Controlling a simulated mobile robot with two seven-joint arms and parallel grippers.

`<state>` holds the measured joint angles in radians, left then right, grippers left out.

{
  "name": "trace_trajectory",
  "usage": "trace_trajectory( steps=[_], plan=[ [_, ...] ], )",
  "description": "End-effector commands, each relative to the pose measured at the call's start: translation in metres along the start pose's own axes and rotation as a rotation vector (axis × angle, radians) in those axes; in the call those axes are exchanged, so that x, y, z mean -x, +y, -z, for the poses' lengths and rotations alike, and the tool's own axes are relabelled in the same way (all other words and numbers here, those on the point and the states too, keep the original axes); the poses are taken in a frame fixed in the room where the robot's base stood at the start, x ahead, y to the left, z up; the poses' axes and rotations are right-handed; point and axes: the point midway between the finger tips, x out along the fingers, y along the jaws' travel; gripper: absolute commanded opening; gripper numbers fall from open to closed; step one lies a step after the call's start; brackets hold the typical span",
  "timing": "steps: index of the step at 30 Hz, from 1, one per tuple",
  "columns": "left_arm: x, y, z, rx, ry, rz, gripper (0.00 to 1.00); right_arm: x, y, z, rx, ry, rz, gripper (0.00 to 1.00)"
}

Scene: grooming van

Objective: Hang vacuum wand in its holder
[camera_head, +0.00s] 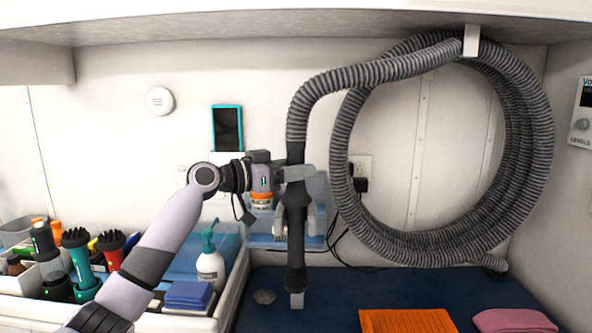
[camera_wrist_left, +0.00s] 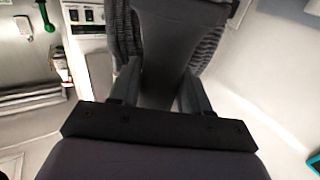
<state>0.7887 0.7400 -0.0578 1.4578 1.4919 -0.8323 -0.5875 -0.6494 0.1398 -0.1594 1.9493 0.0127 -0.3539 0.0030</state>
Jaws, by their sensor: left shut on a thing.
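The vacuum wand (camera_head: 296,225) is a dark, upright tube in the middle of the head view, with its grey ribbed hose (camera_head: 340,80) running up from its top. My left gripper (camera_head: 297,173) comes in from the left and is shut on the wand's upper part. In the left wrist view the dark wand (camera_wrist_left: 178,45) lies between my two fingers (camera_wrist_left: 160,90). A pale, pronged bracket (camera_head: 311,218), which looks like the holder, shows behind the wand at the wall. The wand partly hides it, and I cannot tell whether they touch. My right gripper is not in view.
The hose coil hangs from a white hook (camera_head: 471,41) at right. A pump bottle (camera_head: 210,268) and a tray of clippers and bottles (camera_head: 195,323) stand at left. An orange towel (camera_head: 405,321) and a pink cloth (camera_head: 513,321) lie on the dark blue counter (camera_head: 335,287).

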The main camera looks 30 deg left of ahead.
Motion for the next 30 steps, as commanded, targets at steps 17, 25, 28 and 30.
trace_trajectory(
  steps=[17,25,28,30],
  plan=[
    [0.000,0.000,-0.006,-0.001,0.005,0.001,0.10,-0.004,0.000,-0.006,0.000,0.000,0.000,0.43],
    [0.000,0.000,-0.012,-0.002,0.005,0.001,0.10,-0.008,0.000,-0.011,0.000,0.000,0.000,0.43],
    [0.000,0.000,-0.011,-0.002,0.005,0.001,0.10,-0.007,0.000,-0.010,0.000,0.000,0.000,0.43],
    [0.000,0.000,-0.011,-0.001,0.005,0.001,0.10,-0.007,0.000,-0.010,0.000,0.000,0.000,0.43]
  ],
)
